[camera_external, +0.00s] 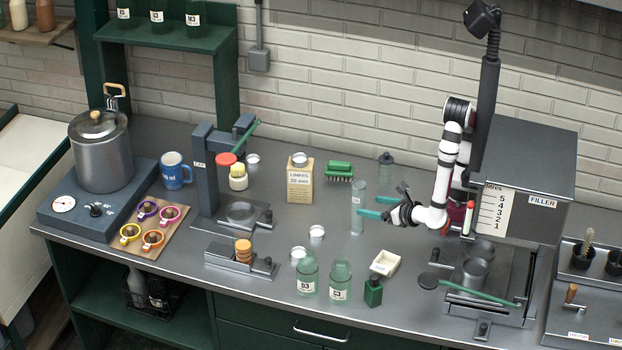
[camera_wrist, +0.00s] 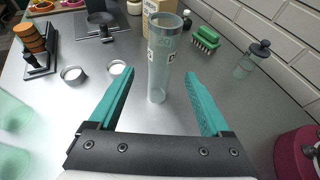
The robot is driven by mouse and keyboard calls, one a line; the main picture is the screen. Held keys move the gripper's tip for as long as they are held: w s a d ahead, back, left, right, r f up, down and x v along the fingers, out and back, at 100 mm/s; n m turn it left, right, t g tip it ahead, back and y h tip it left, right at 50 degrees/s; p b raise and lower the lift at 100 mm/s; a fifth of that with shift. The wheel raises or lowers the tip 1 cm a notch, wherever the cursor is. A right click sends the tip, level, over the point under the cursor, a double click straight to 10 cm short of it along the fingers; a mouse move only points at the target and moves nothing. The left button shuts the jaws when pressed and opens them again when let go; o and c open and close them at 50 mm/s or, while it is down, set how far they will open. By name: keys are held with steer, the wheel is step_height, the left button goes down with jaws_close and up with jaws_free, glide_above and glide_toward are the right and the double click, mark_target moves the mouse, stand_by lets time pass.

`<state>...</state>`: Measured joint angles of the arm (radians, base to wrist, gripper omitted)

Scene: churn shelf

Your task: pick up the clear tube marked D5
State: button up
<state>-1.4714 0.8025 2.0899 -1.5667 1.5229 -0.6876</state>
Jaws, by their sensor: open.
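A tall clear tube (camera_external: 357,212) with a small white label stands upright on the metal counter; the label's writing is too small to read for certain. In the wrist view the tube (camera_wrist: 160,75) stands just ahead, between the lines of the two teal fingers. My gripper (camera_external: 368,206) is open and empty, its fingers spread level beside the tube in the outside view. In the wrist view my gripper (camera_wrist: 160,86) has its fingertips to the left and right of the tube's lower part. No contact with the tube is clear.
A green brush (camera_external: 339,171) and the liners box (camera_external: 300,180) stand behind the tube. A clear bottle with a grey stopper (camera_wrist: 252,58) stands to the right. Loose lids (camera_wrist: 74,75) lie left.

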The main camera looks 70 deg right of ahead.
mark_target(363, 204)
steer(key=x, duration=0.6)
steer(key=shift+w+d+f, duration=0.15)
steer(key=shift+w+d, duration=0.05)
steer(key=shift+w, duration=0.1)
jaws_close()
